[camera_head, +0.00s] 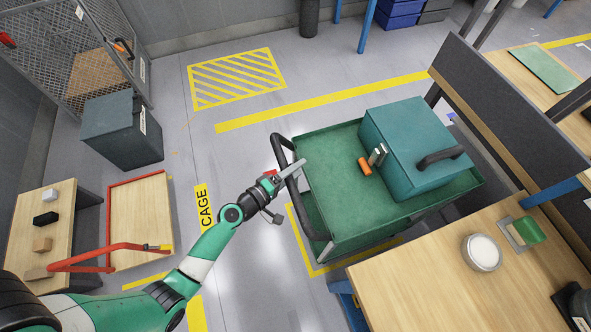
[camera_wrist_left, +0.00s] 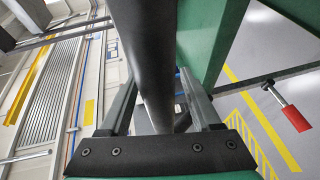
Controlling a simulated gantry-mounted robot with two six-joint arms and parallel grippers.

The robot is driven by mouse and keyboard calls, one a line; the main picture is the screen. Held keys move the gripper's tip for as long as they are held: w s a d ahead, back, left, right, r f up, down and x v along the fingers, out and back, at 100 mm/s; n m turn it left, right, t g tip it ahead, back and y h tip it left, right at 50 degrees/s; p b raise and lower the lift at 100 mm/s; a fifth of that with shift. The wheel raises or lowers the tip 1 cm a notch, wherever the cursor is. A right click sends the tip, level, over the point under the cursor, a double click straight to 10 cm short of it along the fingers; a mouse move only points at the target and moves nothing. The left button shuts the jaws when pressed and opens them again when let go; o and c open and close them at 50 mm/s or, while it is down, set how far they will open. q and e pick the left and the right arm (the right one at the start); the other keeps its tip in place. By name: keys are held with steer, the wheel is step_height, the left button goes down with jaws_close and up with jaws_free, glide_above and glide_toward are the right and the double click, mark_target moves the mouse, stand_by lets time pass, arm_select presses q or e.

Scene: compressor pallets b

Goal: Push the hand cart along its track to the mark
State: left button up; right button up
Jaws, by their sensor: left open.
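The hand cart (camera_head: 325,190) is a green flat cart with a raised rim, with a black push handle (camera_head: 290,200) at its left end. My left gripper (camera_head: 298,165) reaches to the upper part of this handle. In the left wrist view the dark handle bar (camera_wrist_left: 147,45) runs between the two open fingers of my left gripper (camera_wrist_left: 157,85). Whether the fingers touch it I cannot tell. A yellow hatched rectangle (camera_head: 238,78) is marked on the floor beyond the cart. A yellow outline (camera_head: 318,270) shows partly under the cart. My right gripper is not in view.
A teal case (camera_head: 405,130) and an orange object (camera_head: 364,166) are on the cart. A wooden bench (camera_head: 420,280) stands close on the right. A dark grey box (camera_head: 122,128) and mesh cage (camera_head: 95,50) stand left. A yellow line (camera_head: 320,102) crosses the open floor.

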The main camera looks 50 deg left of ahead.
arm_select(q)
jaws_close()
stand_by(1.3)
